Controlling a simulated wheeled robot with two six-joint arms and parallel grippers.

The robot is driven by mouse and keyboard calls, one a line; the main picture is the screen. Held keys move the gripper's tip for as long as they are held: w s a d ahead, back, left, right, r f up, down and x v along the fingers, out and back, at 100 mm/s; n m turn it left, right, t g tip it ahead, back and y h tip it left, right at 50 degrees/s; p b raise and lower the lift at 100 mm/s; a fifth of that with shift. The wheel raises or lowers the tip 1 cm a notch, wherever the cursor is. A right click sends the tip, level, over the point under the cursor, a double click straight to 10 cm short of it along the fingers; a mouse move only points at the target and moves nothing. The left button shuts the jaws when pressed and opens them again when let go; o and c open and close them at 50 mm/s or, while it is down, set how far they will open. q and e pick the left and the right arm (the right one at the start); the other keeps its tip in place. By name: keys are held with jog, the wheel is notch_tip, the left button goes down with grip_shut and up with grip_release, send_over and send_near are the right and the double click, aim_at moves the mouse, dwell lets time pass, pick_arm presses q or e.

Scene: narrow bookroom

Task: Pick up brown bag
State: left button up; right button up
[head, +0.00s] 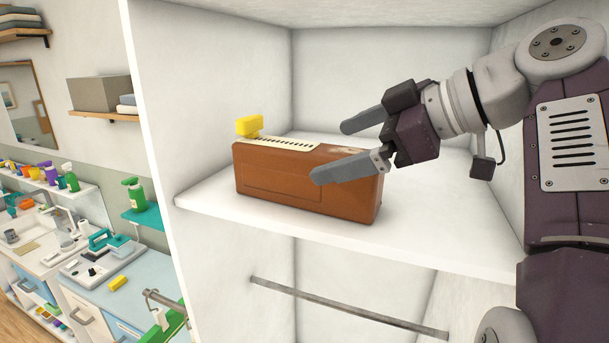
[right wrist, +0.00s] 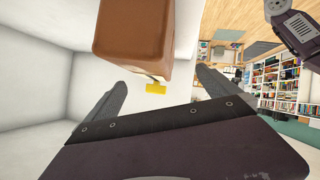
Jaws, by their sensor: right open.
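The brown bag (head: 295,188) is a boxy brown block with a cream slotted strip on top and a yellow piece at its left end. It stands upright on a white shelf (head: 440,235). My right gripper (head: 330,151) is open at the bag's right end. One finger overlaps the upper front face, and the other is beyond the back edge, higher in the picture. I cannot tell whether either touches. In the right wrist view the bag (right wrist: 135,35) hangs into the top of the picture, above the open, empty-looking fingers. My left gripper is not in view.
White walls close the shelf compartment at the left, back and right. A grey rail (head: 345,306) crosses the compartment below. At the left are a counter with sinks, a green pump bottle (head: 134,195) and a grey box (head: 101,93) on a wall shelf. Shelf room is free right of the bag.

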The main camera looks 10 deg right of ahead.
aim_at(317, 152)
jog(key=w, duration=0.1)
jog(key=w+f, duration=0.1)
jog(key=w+a+p, duration=0.1)
jog(key=w, duration=0.1)
jog(key=shift+a+f, duration=0.1)
jog(key=shift+f, duration=0.1)
jog(key=shift+x, duration=1.2)
jog(key=shift+s+a, duration=0.45)
jog(key=shift+s, duration=0.1)
jog(key=shift+c, duration=0.3)
jog(key=shift+w+d+f, duration=0.1)
jog(key=shift+w+d, duration=0.15)
jog(key=shift+d, duration=0.05)
jog(key=c, duration=1.5)
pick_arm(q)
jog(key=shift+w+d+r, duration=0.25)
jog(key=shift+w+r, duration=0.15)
pick_arm(e)
jog(key=shift+c, duration=0.7)
